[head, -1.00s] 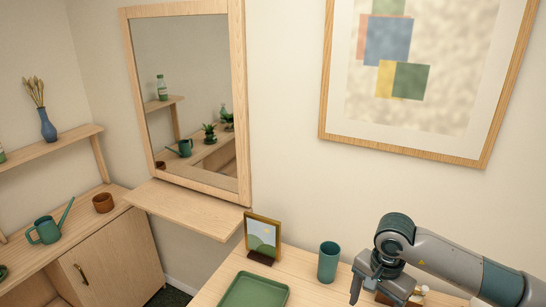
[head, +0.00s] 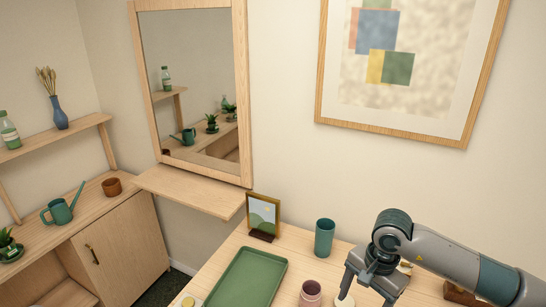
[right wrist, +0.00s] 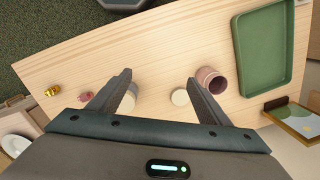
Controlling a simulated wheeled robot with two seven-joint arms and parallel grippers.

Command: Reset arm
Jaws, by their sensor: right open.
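My right gripper (head: 368,296) is open over the wooden table (head: 225,258), at the lower right in the head view. In the right wrist view its two fingers (right wrist: 159,80) are spread wide, with bare tabletop between the tips and nothing held. A pink cup (right wrist: 211,79) lies close beside the right-hand finger in that view, and a small pale round item (right wrist: 180,97) is near the same finger. Another pale item (right wrist: 128,101) is partly hidden by the left-hand finger. The pink cup also shows in the head view (head: 311,293). My left gripper is not in view.
A green tray (head: 247,280), a teal cup (head: 325,238) and a small framed picture (head: 263,217) stand on the table. A wooden ledge (head: 192,190) juts out below the mirror. A cabinet (head: 125,250) holds a watering can (head: 62,210) and a brown pot (head: 112,187).

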